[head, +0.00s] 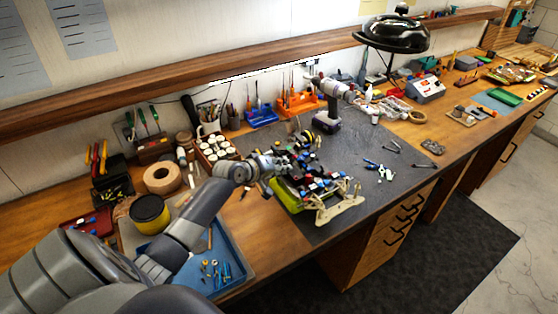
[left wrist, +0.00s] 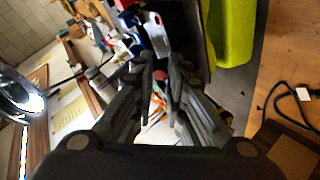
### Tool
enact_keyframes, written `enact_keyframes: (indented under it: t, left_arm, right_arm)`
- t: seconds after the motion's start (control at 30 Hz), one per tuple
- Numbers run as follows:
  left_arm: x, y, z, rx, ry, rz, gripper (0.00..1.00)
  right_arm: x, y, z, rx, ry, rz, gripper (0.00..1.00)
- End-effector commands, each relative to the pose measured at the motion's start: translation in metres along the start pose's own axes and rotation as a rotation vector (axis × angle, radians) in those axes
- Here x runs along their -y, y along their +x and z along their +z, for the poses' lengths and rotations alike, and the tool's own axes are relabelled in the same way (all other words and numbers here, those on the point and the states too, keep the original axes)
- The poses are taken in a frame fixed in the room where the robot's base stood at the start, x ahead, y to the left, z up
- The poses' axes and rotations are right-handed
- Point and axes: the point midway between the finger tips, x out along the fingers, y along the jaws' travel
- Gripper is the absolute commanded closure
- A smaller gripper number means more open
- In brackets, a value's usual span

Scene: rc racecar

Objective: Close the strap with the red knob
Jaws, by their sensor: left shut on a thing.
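The RC racecar (head: 312,182), with a lime-green body part (head: 286,196) and a pale bumper (head: 338,210), sits on the dark mat. My left gripper (head: 280,163) reaches the car's left side from the left. In the left wrist view its fingertips (left wrist: 160,62) are close together at a silver strap-like piece (left wrist: 155,36) with a red knob (left wrist: 158,18) at its far end. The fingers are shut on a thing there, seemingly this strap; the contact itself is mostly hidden. The lime-green part (left wrist: 234,35) is on the right in that view. My right gripper is not in view.
The dark mat (head: 385,205) is partly clear right of the car, with pliers and small tools (head: 380,170) on it. A cordless drill (head: 327,115) stands behind the car.

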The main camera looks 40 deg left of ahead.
Motion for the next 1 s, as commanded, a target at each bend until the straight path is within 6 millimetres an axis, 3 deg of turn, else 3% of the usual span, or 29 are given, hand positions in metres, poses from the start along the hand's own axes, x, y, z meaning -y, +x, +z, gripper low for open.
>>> enact_keyframes:
  t: [0.1,0.6,1.0]
  left_arm:
    - [-0.008,0.002,-0.004,0.041,0.030,-0.095,1.00]
    - [-0.021,0.019,-0.004,0.222,0.152,-0.516,1.00]
    - [-0.023,0.028,-0.001,0.317,0.215,-0.731,1.00]
  right_arm:
    - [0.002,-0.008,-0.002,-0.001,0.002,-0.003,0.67]
    - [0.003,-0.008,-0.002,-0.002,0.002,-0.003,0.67]
    - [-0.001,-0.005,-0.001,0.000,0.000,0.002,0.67]
